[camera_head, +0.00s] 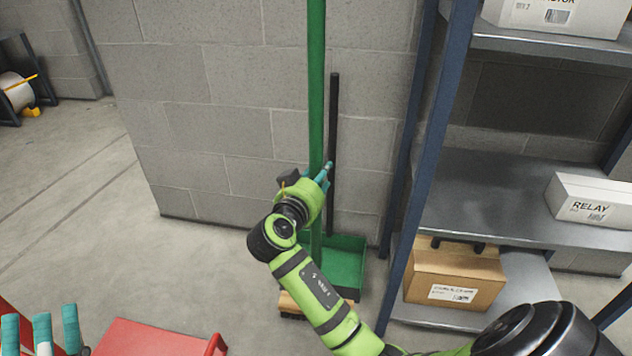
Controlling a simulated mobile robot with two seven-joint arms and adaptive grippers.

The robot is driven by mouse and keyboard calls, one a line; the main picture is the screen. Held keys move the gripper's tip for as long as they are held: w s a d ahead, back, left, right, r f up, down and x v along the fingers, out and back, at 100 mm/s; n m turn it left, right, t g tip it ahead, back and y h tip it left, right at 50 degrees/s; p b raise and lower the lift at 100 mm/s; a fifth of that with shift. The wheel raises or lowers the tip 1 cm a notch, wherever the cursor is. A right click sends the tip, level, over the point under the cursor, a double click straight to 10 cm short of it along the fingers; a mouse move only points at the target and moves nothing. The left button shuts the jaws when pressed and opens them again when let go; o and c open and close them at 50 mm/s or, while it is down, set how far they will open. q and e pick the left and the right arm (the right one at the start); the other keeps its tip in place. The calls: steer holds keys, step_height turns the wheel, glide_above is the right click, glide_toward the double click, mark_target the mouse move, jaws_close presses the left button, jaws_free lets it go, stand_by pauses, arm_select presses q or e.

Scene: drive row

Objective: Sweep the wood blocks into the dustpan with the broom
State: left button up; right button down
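A broom with a long green handle (316,80) stands upright in front of the block wall. Its wooden head with dark bristles (290,303) is on the floor, partly behind my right arm. A green dustpan (345,265) with an upright black handle (333,130) stands just behind it by the wall. My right gripper (322,178) is at the broom handle, overlapping it at mid-height. Its hand hides most of the fingers, so its grip is unclear. My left gripper (42,330) is at the bottom left corner, its teal fingers spread and empty. I see no wood blocks.
A red cart or tray (150,338) is at the bottom left. Blue-framed metal shelves (480,200) stand close on the right, with a cardboard box (455,275) and white boxes (590,200). A cable spool (17,92) is far left. The left floor is open.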

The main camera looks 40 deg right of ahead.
arm_select(q)
steer(key=shift+d+r+m+h, duration=0.1)
steer(key=shift+r+m+h, duration=0.2)
steer(key=shift+r+h, duration=0.3)
arm_select(e)
steer(key=shift+w+d+r, duration=0.15)
steer(key=shift+w+d, duration=0.8)
steer(key=shift+d, duration=0.1)
arm_select(q)
steer(key=shift+d+r, duration=0.1)
